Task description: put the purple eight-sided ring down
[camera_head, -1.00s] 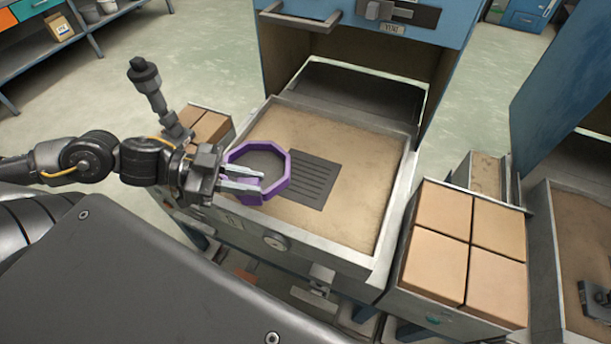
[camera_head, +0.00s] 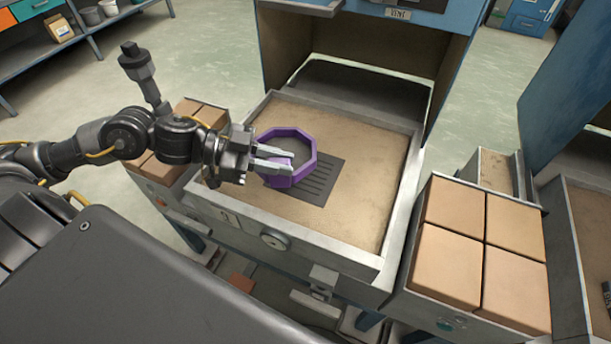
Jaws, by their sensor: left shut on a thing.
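The purple eight-sided ring (camera_head: 297,137) is in the head view, over the left part of the sandy-floored tray. My left gripper (camera_head: 282,161) comes in from the left and is shut on the ring's near-left wall. The ring overlaps the left part of the dark slotted plate (camera_head: 318,182) in the tray's middle. I cannot tell whether the ring touches the tray floor or hangs just above it. My right gripper is not in view.
The tray (camera_head: 388,226) has raised metal walls and sits before an open blue cabinet (camera_head: 447,60). A box of tan blocks (camera_head: 449,262) stands to the right, and more tan blocks (camera_head: 206,114) lie behind my left arm. The tray's right side is clear.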

